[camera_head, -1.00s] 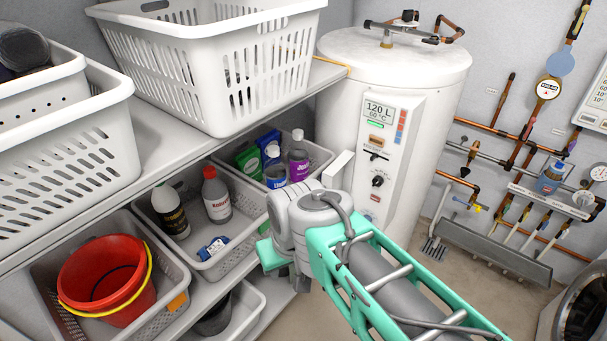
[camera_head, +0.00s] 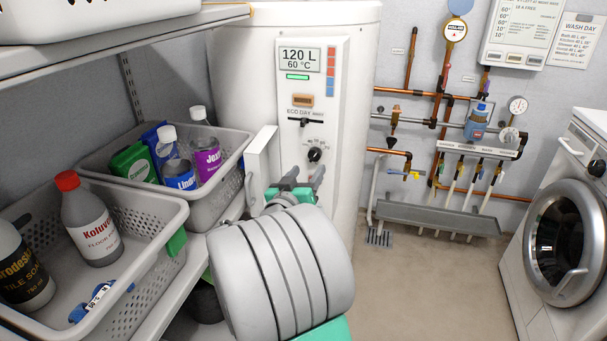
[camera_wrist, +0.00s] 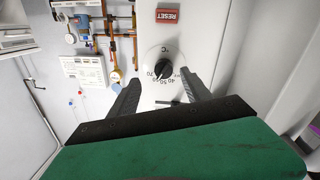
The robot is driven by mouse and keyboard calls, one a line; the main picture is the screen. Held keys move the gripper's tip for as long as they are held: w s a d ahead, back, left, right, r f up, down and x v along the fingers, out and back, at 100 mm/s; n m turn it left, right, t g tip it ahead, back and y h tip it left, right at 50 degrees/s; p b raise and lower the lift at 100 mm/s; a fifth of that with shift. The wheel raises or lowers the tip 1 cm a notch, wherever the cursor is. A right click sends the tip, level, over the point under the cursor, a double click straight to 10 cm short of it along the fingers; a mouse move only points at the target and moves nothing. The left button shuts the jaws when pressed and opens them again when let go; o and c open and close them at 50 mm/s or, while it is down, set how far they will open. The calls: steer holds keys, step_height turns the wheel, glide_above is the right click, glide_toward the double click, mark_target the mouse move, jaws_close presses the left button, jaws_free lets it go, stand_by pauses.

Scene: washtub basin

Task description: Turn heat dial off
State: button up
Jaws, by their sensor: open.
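The heat dial is a black knob (camera_head: 315,154) on the front panel of the white water heater (camera_head: 362,120), below the display reading 120 L, 60 °C. In the wrist view the dial (camera_wrist: 161,70) has a white numbered ring, with 70, 50 and 40 legible. My gripper (camera_head: 296,178) is in front of the panel, just below the dial in the head view. In the wrist view its two dark fingers (camera_wrist: 163,88) are spread apart on either side of the dial, with nothing between them. I cannot tell whether they touch the panel.
A shelf with grey baskets (camera_head: 160,240) of bottles stands at the left, close to my arm. Copper pipes (camera_head: 440,90) run along the back wall. A washing machine (camera_head: 560,240) stands at the right.

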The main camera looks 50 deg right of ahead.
mark_target(313, 159)
steer(key=x, duration=0.6)
steer(key=shift+w+d+r, duration=0.1)
steer(key=shift+w+d, duration=0.15)
steer(key=shift+w, duration=0.25)
jaws_close()
